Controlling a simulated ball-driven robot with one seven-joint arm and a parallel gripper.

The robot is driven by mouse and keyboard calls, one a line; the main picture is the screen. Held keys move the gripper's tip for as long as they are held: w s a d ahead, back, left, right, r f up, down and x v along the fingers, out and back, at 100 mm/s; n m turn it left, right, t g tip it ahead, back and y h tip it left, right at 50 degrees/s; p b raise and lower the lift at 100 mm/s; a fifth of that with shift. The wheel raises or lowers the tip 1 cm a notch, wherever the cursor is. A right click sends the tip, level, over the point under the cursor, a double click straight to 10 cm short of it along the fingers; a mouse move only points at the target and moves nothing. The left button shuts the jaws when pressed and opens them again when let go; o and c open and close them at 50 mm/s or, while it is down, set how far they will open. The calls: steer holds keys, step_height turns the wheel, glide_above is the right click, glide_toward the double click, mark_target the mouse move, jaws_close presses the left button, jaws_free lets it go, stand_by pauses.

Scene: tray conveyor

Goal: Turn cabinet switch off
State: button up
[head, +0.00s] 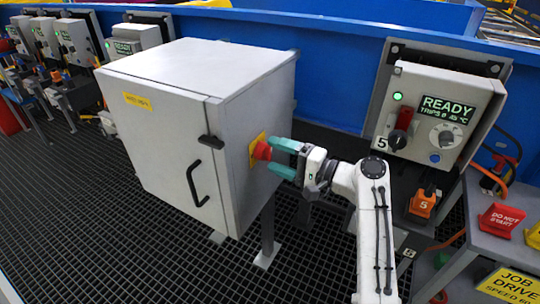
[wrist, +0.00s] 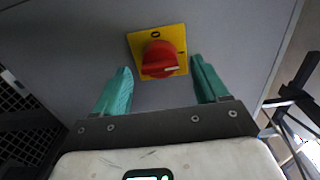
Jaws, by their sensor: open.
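The cabinet switch is a red rotary knob (head: 262,151) on a yellow plate (head: 256,144) on the right side of the grey cabinet (head: 160,130). In the wrist view the knob (wrist: 160,58) has a white mark pointing right, towards the "I". The "O" is at the top of the plate (wrist: 139,40). My gripper (head: 273,156) is open, with green fingers pointing at the knob. In the wrist view one fingertip is on each side of the knob, with gaps between. How far the tips are from the panel I cannot tell.
A control box (head: 438,110) reading "READY" with its own red-and-black switch stands to the right. A red "DO NOT START" tag (head: 501,219) lies on a grey stand. The cabinet door has a black handle (head: 196,184). A blue wall (head: 330,70) runs behind. Dark grating covers the floor.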

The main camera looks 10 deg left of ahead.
mark_target(265, 152)
steer(key=shift+x, duration=1.45)
steer(key=shift+s, duration=0.1)
steer(key=shift+f, duration=0.1)
steer(key=c, duration=1.1)
